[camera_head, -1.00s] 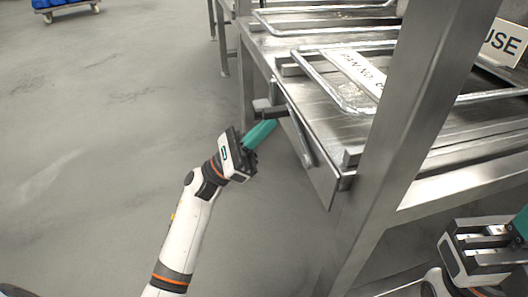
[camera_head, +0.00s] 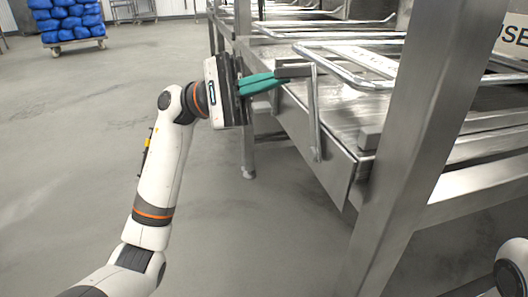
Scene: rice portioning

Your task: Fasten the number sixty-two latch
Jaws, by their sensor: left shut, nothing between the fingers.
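My left gripper (camera_head: 280,80) is shut and empty, its green fingers pointing right at the near end of the metal rack. The fingertips are beside a grey latch block (camera_head: 295,69) at the rack's corner; I cannot tell whether they touch it. A thin metal latch bar (camera_head: 315,115) hangs from near that block, down across the front panel (camera_head: 325,150). No number sixty-two is readable. My right gripper is out of view; only a white part of my right arm shows at the lower right.
A steel post (camera_head: 405,130) stands right of the panel. Open floor lies left; a cart with blue bags (camera_head: 68,20) is far back.

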